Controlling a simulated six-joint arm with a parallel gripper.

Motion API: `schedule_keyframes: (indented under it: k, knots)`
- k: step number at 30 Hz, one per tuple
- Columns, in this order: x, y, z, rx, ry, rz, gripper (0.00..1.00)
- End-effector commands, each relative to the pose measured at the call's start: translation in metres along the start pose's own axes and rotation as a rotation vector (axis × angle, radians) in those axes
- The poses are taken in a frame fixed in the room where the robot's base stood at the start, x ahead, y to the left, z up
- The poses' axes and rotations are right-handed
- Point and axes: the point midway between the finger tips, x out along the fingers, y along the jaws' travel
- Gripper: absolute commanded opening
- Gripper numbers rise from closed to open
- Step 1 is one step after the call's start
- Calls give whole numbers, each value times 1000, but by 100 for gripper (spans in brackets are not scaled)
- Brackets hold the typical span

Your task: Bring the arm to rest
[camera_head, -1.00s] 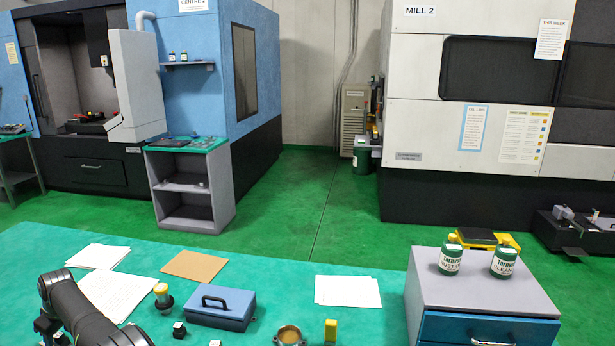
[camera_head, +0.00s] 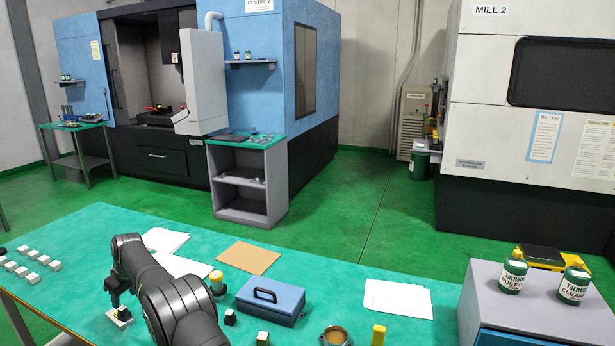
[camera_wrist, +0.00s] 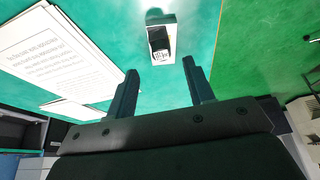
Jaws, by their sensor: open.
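My gripper (camera_wrist: 160,88) shows in the wrist view with its two dark fingers apart and nothing between them. Beyond the fingertips, a small black block on a white base (camera_wrist: 160,40) sits on the green bench top, apart from the fingers. In the head view my dark arm reaches over the front of the green bench (camera_head: 210,228), and its end points down near a small white-based piece (camera_head: 120,317). The fingertips are too small and partly hidden there to make out.
White papers (camera_head: 165,240) lie behind the arm. A brown sheet (camera_head: 248,257), a blue box with a handle (camera_head: 270,300), a round cup (camera_head: 336,337) and a yellow piece (camera_head: 378,335) are to the right. Several small white blocks (camera_head: 30,255) stand at left. A drawer cabinet (camera_head: 500,290) carries two bottles.

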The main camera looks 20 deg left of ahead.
Motion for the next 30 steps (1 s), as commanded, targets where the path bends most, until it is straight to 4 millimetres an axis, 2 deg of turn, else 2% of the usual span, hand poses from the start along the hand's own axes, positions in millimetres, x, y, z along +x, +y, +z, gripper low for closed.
schedule_keyframes:
  k: [7,9,18,30]
  knots:
    - [-43,0,0,-1,2,1,48]
    - [-22,-1,1,-1,-3,-2,48]
    - [25,0,1,0,-2,-1,48]
    - [72,-1,0,-1,0,-1,48]
